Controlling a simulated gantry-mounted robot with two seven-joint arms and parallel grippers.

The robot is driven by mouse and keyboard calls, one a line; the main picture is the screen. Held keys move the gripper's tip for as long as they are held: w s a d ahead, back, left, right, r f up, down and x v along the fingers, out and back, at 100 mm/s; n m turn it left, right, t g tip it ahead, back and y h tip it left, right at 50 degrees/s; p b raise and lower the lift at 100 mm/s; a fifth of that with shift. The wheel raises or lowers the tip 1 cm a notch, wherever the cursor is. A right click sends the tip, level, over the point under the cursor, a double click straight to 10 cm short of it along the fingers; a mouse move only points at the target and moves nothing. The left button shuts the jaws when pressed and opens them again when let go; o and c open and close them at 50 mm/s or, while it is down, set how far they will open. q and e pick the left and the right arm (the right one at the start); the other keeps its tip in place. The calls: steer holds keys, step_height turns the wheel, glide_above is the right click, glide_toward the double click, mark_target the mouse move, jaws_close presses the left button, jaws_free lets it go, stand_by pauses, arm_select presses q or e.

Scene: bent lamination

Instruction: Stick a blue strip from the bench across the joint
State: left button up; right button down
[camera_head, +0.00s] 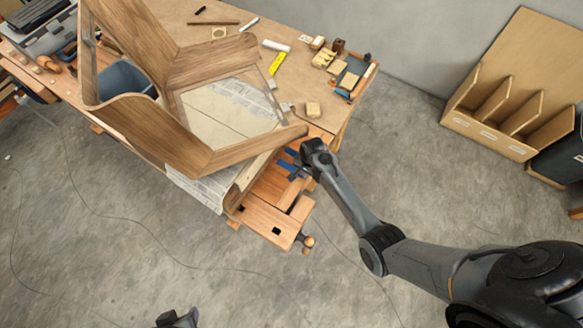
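Blue strips (286,165) lie at the near right edge of the wooden bench (336,118), beside the bent wooden frame. My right gripper (299,170) is right over or beside these strips. Its fingers are small and dark against them, so I cannot tell whether they are open or touching a strip. The large bent wooden frame (150,118) stands on the bench, with angled members meeting at several joints. One joint (207,160) shows at its near lower corner. A dark part, probably my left gripper (178,318), just enters at the bottom edge, well away from the bench.
A wooden vise (270,222) juts from the bench's near end. A wooden rack (490,125) stands at the right wall. Paper sheets lie under the frame.

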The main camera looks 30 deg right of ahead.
steer(key=shift+r+p, duration=0.4)
steer(key=shift+p, duration=0.05)
stand_by(0.6)
step_height(320, 180, up, 3)
steer(key=p, duration=0.3)
steer(key=shift+r+p, duration=0.2)
steer(key=shift+p, duration=0.1)
steer(key=shift+r+p, duration=1.3)
steer(key=shift+f, duration=0.1)
